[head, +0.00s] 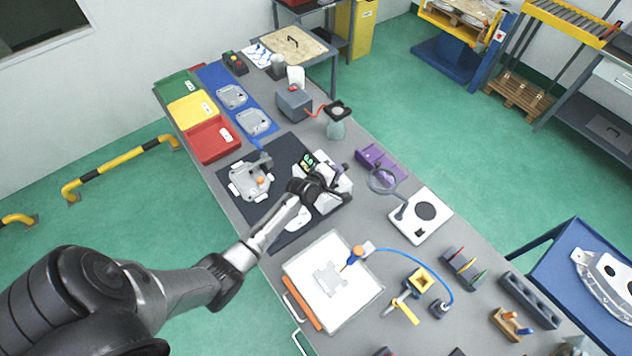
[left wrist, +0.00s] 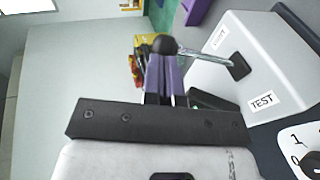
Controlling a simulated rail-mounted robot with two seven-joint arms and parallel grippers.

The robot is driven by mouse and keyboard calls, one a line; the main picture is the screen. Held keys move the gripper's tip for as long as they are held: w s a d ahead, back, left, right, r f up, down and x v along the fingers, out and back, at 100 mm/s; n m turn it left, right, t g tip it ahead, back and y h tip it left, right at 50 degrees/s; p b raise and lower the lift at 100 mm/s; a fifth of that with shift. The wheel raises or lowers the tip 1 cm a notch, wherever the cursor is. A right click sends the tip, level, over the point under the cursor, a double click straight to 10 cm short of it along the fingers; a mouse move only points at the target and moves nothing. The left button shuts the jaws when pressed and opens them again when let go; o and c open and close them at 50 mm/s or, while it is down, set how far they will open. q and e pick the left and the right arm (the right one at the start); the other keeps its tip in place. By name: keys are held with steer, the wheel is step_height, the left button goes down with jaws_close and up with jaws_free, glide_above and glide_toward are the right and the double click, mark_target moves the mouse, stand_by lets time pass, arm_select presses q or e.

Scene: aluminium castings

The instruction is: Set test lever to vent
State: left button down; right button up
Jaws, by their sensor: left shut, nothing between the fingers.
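The test unit, a pale box with a dark slot, shows in the left wrist view (left wrist: 272,50) and in the head view (head: 333,197). Its lever (left wrist: 205,54) is a metal rod with a black ball knob (left wrist: 165,44). The rod rises from the slot toward the left, on the side of a label that seems to read VENT (left wrist: 221,38). The TEST label (left wrist: 262,101) is on the other side of the slot. My left gripper (left wrist: 165,78) is shut and empty, its purple fingertips close to the knob; contact is unclear. In the head view my left gripper (head: 318,184) covers part of the unit.
A casting on a fixture (head: 250,180) stands left of the unit on the dark mat. A magnifier (head: 383,180) and a white-topped gauge plate (head: 420,215) are to the right. A white tray (head: 345,315) with an orange-handled tool lies in front.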

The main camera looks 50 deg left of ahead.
arm_select(q)
steer(key=shift+w+d, duration=0.1)
steer(key=shift+w, duration=0.5)
steer(key=shift+f, duration=0.15)
steer(key=w+r+p+v, duration=0.1)
steer(key=r+p+v, duration=0.1)
steer(key=v, duration=1.1)
steer(key=shift+s+r+p, duration=0.3)
steer(key=shift+r+p, duration=0.25)
steer(key=shift+p, duration=0.35)
steer(key=shift+d, duration=0.1)
